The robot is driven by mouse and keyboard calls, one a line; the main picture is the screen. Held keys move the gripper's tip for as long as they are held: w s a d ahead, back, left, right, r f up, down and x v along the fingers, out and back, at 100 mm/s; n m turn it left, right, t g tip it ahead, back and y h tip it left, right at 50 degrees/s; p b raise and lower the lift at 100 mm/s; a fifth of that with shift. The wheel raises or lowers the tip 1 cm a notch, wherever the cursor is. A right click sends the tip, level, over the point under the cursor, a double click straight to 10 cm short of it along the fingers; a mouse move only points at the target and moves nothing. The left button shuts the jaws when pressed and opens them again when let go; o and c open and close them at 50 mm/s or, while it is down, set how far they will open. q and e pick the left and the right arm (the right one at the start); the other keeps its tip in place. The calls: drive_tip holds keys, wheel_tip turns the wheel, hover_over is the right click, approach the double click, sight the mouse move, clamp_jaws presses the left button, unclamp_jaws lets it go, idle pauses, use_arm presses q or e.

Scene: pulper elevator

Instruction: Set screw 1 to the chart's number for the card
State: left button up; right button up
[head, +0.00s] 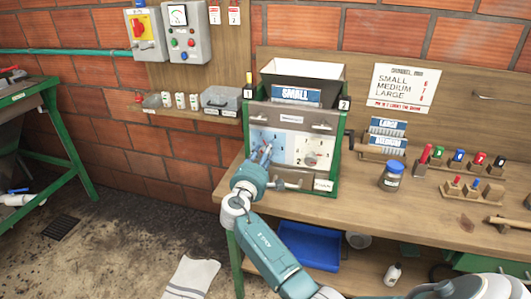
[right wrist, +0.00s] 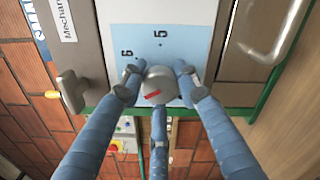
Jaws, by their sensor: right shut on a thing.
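The pulper (head: 292,145) stands on the bench, with a blue SMALL card (head: 296,95) at the front of its hopper. Its front has a pale blue dial plate on the left, by tag 1 (head: 248,93), and a white one on the right, by tag 2 (head: 344,104). My right gripper (head: 262,155) is at the left dial, its fingers shut around the grey knob of screw 1 (right wrist: 158,80). The knob has a red mark; numbers 5 and 6 show on the plate (right wrist: 185,35) beyond it. Other numbers are hidden. My left gripper is not in view.
The wall chart (head: 404,88) lists SMALL, MEDIUM and LARGE with red digits, too small to read surely. LARGE and MEDIUM cards (head: 387,135) stand in a rack. A blue-lidded jar (head: 392,176) and several coloured-handled tools (head: 458,158) are on the bench to the right.

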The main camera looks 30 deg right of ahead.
drive_tip(key=o, duration=0.8)
drive_tip(key=shift+w+a+r, duration=0.1)
drive_tip(key=shift+w+a, duration=0.05)
drive_tip(key=shift+a, duration=0.05)
drive_tip(key=o, duration=0.4)
drive_tip(key=shift+w, duration=0.1)
drive_tip(key=shift+w+a+f, duration=0.1)
drive_tip(key=shift+f, duration=0.1)
drive_tip(key=shift+s, duration=0.25)
drive_tip(key=v, duration=1.1)
drive_tip(key=shift+s+a, duration=0.15)
drive_tip(key=shift+a, duration=0.2)
